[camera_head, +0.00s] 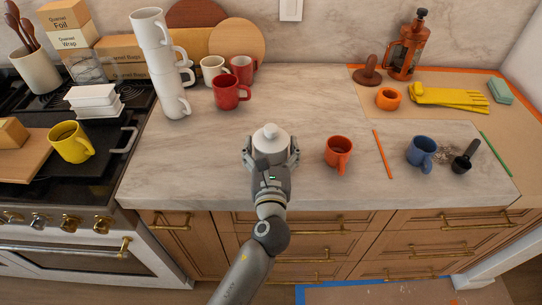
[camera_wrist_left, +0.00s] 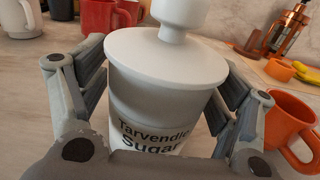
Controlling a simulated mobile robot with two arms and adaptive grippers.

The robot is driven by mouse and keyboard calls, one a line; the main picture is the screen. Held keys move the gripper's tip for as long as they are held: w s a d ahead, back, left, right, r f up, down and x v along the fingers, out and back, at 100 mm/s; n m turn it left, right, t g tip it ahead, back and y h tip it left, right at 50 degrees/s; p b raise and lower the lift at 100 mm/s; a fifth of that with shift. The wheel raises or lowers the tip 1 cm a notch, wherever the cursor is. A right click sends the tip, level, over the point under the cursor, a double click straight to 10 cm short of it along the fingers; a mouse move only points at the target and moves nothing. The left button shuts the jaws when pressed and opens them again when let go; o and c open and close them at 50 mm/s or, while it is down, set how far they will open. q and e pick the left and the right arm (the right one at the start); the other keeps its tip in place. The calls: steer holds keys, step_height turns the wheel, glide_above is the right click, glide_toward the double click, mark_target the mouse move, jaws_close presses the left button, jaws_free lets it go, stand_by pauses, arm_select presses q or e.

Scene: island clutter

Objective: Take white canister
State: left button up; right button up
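The white canister (camera_head: 270,138) stands upright on the marble counter, near the middle of its front part. In the left wrist view the canister (camera_wrist_left: 160,95) has a wide lid with a knob and a dark label ending in "Sugar". My left gripper (camera_head: 271,155) reaches in from the front, with one finger on each side of the canister. In the left wrist view the fingers of my left gripper (camera_wrist_left: 160,100) lie very close to its sides, below the lid; I cannot tell whether they press on it. My right gripper is not in view.
An orange mug (camera_head: 338,152) stands just right of the canister. A red mug (camera_head: 228,92) and a tall stack of white cups (camera_head: 169,80) stand behind it to the left. An orange pencil (camera_head: 382,155) and a blue mug (camera_head: 421,151) are farther right. The counter left of the canister is clear.

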arm_select(q)
jaws_close()
stand_by(0.3)
steer(key=shift+r, duration=0.15)
